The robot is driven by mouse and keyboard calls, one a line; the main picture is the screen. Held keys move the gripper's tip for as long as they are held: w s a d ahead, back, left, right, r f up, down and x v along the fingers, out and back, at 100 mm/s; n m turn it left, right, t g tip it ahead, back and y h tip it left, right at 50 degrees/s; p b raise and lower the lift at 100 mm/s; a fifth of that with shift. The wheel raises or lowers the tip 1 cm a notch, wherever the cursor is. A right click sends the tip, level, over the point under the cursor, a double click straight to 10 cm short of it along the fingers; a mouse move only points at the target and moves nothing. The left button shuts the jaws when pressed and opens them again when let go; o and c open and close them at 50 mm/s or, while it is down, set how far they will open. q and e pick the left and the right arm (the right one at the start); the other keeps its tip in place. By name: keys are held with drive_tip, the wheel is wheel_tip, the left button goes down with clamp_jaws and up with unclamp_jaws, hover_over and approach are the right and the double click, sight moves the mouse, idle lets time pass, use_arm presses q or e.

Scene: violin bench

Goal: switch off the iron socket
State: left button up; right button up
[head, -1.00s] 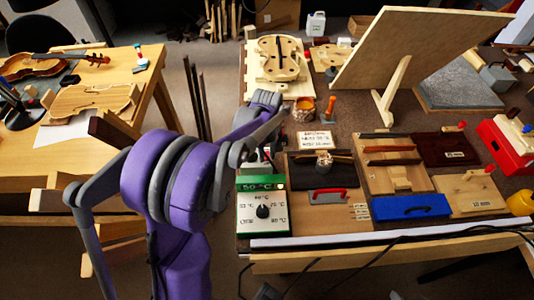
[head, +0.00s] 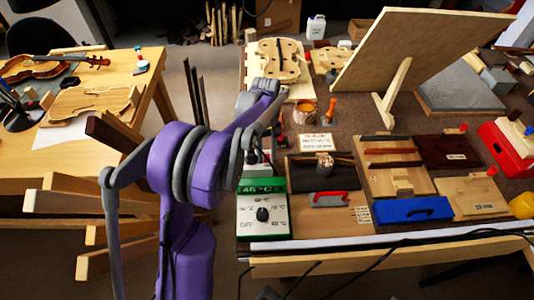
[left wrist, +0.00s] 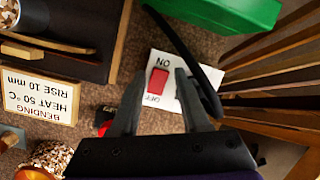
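The iron socket is a white plate (left wrist: 205,73) with a red rocker switch (left wrist: 158,82) and ON and OFF lettering, in the left wrist view. My left gripper (left wrist: 161,79) is open and empty, its two grey fingertips on either side of the red rocker. I cannot tell whether they touch the plate or which way the rocker is tipped. A black cable lies across the plate beside the right finger. In the head view my purple left arm hides the socket. The green and white temperature box (head: 262,217) stands at the bench's near left, its lit display reading about 45 °C.
A sign (head: 316,142) about bending heat, also in the left wrist view (left wrist: 40,97), lies near a dark board with a round pot (head: 325,165). A blue case (head: 412,210) and a red box (head: 508,148) are further right. Wooden strips (left wrist: 275,80) flank the socket.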

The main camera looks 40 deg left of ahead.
sight(268, 154)
use_arm(q)
drive_tip(key=v, duration=1.1)
drive_tip(key=shift+p, duration=0.4)
drive_tip(key=shift+f, duration=0.1)
drive_tip(key=shift+d, duration=0.1)
drive_tip(key=s+d+r+m+t+y+p, duration=0.25)
drive_tip(key=s+d+m, duration=0.45)
drive_tip(key=d, duration=0.4)
drive_tip(key=s+d+f+m+t+p, duration=0.2)
drive_tip(key=s+d+m+t, duration=0.3)
drive_tip(key=s, duration=0.6)
drive_tip(key=shift+d+f+m, duration=0.3)
drive_tip(key=shift+d+f, duration=0.05)
drive_tip(key=shift+d, duration=0.7)
drive_tip(key=shift+s+h, duration=0.1)
drive_tip(key=shift+h, duration=0.15)
